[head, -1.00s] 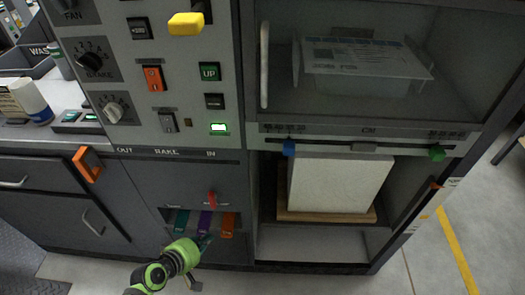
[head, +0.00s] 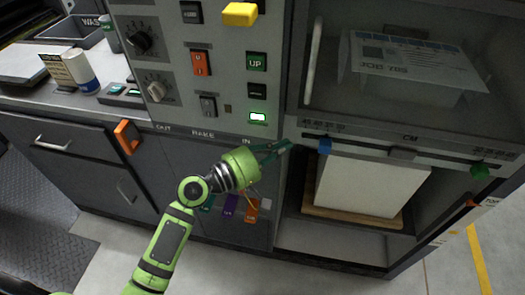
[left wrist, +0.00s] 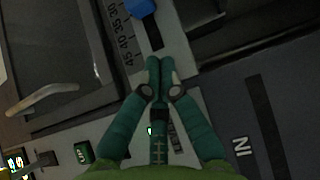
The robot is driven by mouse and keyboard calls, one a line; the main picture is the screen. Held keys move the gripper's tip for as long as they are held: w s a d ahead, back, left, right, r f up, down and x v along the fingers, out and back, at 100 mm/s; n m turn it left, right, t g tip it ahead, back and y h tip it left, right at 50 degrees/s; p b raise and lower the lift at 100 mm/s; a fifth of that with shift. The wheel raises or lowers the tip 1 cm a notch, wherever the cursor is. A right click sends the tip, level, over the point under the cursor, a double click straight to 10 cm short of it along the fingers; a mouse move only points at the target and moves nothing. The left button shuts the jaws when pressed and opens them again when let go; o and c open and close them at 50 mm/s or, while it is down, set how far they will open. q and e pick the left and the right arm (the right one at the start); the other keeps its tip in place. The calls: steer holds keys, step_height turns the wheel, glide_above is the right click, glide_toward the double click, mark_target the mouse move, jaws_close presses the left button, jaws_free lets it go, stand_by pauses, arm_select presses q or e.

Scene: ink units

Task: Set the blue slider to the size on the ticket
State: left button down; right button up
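The blue slider (head: 324,146) sits at the left end of the CM scale rail (head: 365,153) under the cabinet window. It also shows at the top of the left wrist view (left wrist: 140,7), beside scale numbers including 30, 35, 40 and 45. My left gripper (head: 287,145) is just left of the slider, apart from it. In the left wrist view the fingertips (left wrist: 159,63) are together with nothing between them. A printed sheet (head: 405,52) behind the window reads JOB with a number; I cannot read a size on it. My right gripper is not in view.
A grey slider (head: 402,153) and a green slider (head: 479,171) are farther right on the rail. A white block (head: 372,187) stands on a wooden board below. The control panel has a yellow handle (head: 240,14). An orange handle (head: 127,136) sticks out at left.

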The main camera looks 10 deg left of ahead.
mark_target(319, 150)
arm_select(q)
steer(key=d, duration=0.2)
steer(key=w+d+p, duration=0.1)
steer(key=d, duration=0.1)
steer(key=shift+w+r, duration=0.1)
steer(key=shift+d, duration=0.5)
steer(key=d+p, duration=0.1)
steer(key=d, duration=0.2)
steer(key=shift+d, duration=0.15)
